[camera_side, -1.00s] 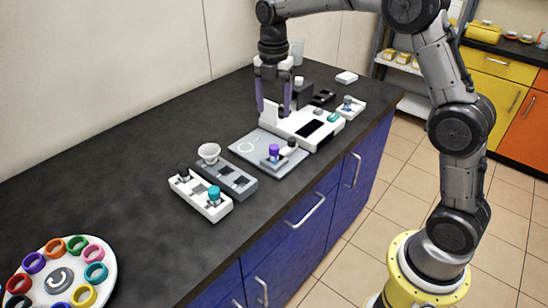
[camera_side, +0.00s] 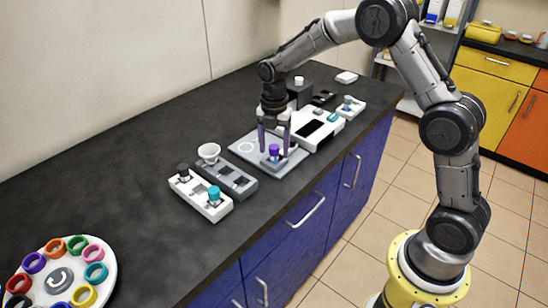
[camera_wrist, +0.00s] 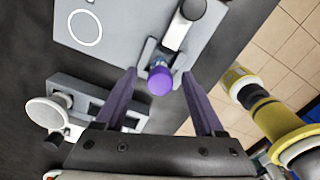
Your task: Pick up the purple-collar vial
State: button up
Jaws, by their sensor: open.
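The purple-collar vial (camera_side: 274,151) stands upright in a small grey holder on the light grey plate (camera_side: 246,147), near the plate's front corner. In the wrist view its purple top (camera_wrist: 160,82) lies just ahead of and between the fingertips. My gripper (camera_side: 274,152) is open, with its two purple fingers pointing down around the vial's place. In the wrist view my gripper (camera_wrist: 160,72) holds nothing between its fingers. I cannot tell from these views whether a finger touches the vial.
A dark-and-white cylindrical part (camera_wrist: 186,22) lies close beside the vial. A grey slotted rack (camera_side: 232,180), a white rack with a teal-collar vial (camera_side: 214,195) and a white funnel (camera_side: 208,152) stand to the left. A white device (camera_side: 318,128) stands behind right.

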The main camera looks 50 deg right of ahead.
jog(key=shift+f, duration=0.3)
grip_shut()
jog(key=shift+r, duration=0.15)
